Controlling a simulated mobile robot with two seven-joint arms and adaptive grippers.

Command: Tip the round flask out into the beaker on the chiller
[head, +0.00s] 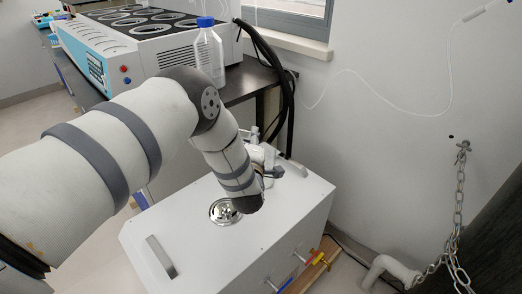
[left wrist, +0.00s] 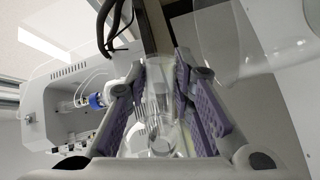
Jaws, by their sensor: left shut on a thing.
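My left gripper (head: 274,171) is mostly hidden behind my wrist in the head view, above the back part of the white chiller (head: 290,215). In the left wrist view its purple-padded fingers (left wrist: 163,85) are shut on a clear glass vessel, which I take for the round flask (left wrist: 158,125). The flask's contents and exact tilt cannot be told. Clear glass (head: 269,154) shows beside the gripper in the head view; I cannot tell whether it is the flask or the beaker. The beaker is not clearly made out. My right gripper is not in view.
The chiller top has a round metal opening (head: 225,211) and a handle (head: 161,256). Behind stands a dark bench (head: 247,82) with a blue-capped bottle (head: 208,50) and a multi-well heater (head: 140,40). Black hoses (head: 270,60) hang beside the wall. A chain (head: 459,195) hangs at right.

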